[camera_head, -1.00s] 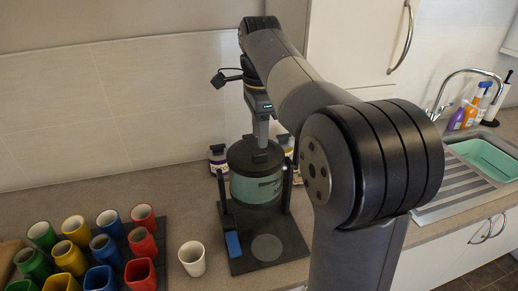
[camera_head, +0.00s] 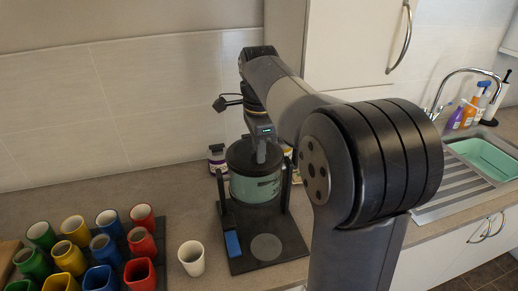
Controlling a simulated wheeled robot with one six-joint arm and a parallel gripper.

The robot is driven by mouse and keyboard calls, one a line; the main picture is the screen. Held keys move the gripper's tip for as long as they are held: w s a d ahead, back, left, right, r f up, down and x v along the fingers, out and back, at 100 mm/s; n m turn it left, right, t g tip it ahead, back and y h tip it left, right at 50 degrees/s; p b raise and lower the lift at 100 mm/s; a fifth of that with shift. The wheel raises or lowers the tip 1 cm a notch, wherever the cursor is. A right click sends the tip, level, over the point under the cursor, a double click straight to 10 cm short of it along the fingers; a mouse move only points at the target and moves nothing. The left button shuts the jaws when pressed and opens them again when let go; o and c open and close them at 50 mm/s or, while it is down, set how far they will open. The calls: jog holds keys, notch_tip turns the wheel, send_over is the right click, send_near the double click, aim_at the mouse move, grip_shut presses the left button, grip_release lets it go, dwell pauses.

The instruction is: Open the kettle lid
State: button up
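The kettle (camera_head: 252,189) is a teal, see-through cylinder with a dark band. It stands on a black stand with uprights on both sides. Its black lid (camera_head: 240,156) lies flat on top and looks closed. My gripper (camera_head: 261,159) points straight down over the lid, with its fingertips at or very near the lid's middle. One grey finger shows, and the rest is hidden behind it. I cannot tell whether the fingers are apart or touch the lid.
A white cup (camera_head: 192,258) stands left of the stand's black base (camera_head: 287,238). Several coloured cups (camera_head: 108,250) fill a dark tray at the left. Small bottles (camera_head: 217,158) stand behind the kettle. A sink (camera_head: 484,160) is at the right. The counter at back left is clear.

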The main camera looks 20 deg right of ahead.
grip_shut()
